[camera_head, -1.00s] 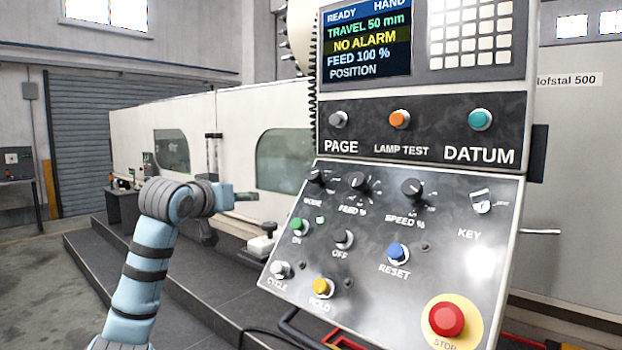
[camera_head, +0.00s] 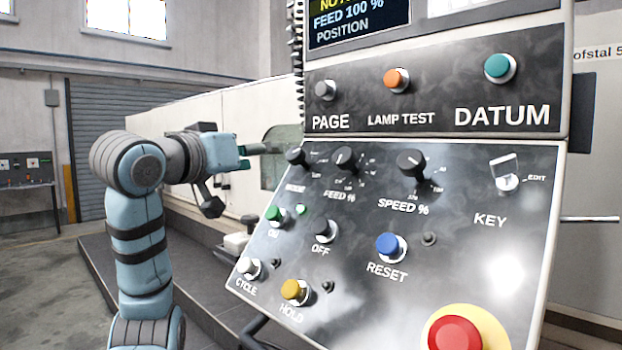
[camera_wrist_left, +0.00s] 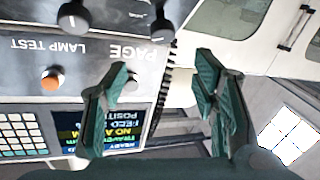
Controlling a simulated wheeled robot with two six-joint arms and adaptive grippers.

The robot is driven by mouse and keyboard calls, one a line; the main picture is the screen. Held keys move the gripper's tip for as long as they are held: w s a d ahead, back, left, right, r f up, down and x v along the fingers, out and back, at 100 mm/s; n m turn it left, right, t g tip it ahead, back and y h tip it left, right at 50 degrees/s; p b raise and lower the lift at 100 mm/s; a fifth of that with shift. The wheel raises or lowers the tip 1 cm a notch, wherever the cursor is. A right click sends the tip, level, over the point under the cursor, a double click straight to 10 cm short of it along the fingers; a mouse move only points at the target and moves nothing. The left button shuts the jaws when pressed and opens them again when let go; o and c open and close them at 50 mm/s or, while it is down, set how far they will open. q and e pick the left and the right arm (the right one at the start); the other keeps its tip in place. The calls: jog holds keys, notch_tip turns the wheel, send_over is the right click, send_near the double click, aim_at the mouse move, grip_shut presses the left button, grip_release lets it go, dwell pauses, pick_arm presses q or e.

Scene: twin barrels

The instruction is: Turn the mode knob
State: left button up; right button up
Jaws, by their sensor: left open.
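The mode knob (camera_head: 296,157) is a small black rotary knob at the upper left of the sloped lower panel (camera_head: 455,235). It carries a white mark, and its MODE label is below it. In the left wrist view, which is upside down, a black knob (camera_wrist_left: 163,28) near the top looks like the mode knob. My left gripper (camera_head: 257,149) is just left of the knob in the head view, apart from it as far as I can tell. In the wrist view its green fingers (camera_wrist_left: 162,60) are spread wide with nothing between them. My right gripper is not in view.
The feed knob (camera_head: 345,158) and speed knob (camera_head: 410,162) are to the right of the mode knob. The green ON button (camera_head: 275,214) is below it, and the PAGE button (camera_head: 325,90) is above. A red stop button (camera_head: 455,335) is at the bottom right.

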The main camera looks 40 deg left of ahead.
aim_at(292, 155)
pick_arm(q)
jog(key=w+a+p, duration=0.1)
jog(key=w, duration=0.3)
jog(key=w+a+p, duration=0.1)
jog(key=w, duration=0.4)
jog(key=w+a+f+p, duration=0.1)
jog(key=w, duration=0.4)
jog(key=shift+p, duration=0.3)
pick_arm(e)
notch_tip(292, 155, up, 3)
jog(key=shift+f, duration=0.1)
pick_arm(q)
jog(key=shift+s, duration=0.1)
jog(key=shift+c, duration=0.3)
jog(key=c, duration=1.1)
